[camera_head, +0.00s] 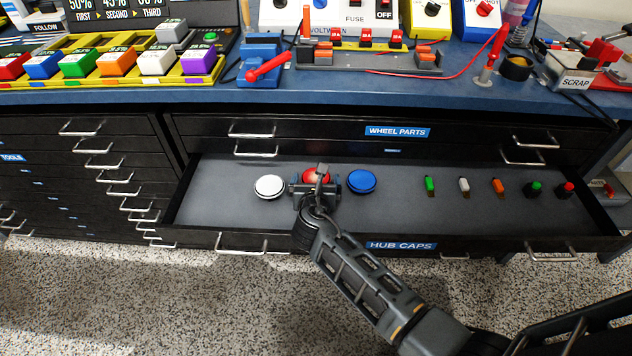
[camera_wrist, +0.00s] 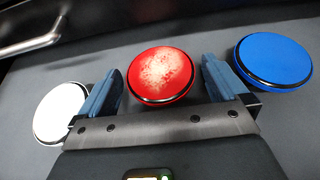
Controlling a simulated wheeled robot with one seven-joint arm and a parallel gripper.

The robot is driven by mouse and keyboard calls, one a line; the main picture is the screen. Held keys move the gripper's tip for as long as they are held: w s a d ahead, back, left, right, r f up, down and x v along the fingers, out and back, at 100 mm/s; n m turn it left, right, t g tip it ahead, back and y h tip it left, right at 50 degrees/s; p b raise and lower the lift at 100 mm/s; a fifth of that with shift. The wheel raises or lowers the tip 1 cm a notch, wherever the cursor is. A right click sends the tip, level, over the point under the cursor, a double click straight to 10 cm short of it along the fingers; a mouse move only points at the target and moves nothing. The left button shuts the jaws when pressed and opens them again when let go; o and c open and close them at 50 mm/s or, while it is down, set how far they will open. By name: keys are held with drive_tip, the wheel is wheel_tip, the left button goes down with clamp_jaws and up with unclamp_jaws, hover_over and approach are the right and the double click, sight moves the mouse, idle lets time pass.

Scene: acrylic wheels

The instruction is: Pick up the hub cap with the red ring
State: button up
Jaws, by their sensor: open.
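The red hub cap (camera_head: 317,175) lies in the open drawer marked HUB CAPS, between a white hub cap (camera_head: 269,187) and a blue hub cap (camera_head: 361,181). My gripper (camera_head: 316,187) is over the drawer and covers part of the red cap in the head view. In the wrist view the red hub cap (camera_wrist: 161,75) has a mottled red face with a dark rim. My gripper (camera_wrist: 160,88) is open there, with one blue finger on each side of the red cap. I cannot tell whether the fingers touch it. The white cap (camera_wrist: 61,113) and blue cap (camera_wrist: 273,62) lie outside the fingers.
The drawer (camera_head: 400,215) also holds several small coloured parts, such as a green one (camera_head: 429,184), to the right. Bare drawer floor lies between them and the caps. The closed WHEEL PARTS drawer (camera_head: 300,130) and the blue workbench (camera_head: 200,98) are above and behind.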

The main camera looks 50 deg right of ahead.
drive_tip(key=shift+x, duration=1.05)
drive_tip(key=c, duration=1.1)
drive_tip(key=shift+o, duration=0.2)
drive_tip(key=shift+r, duration=0.1)
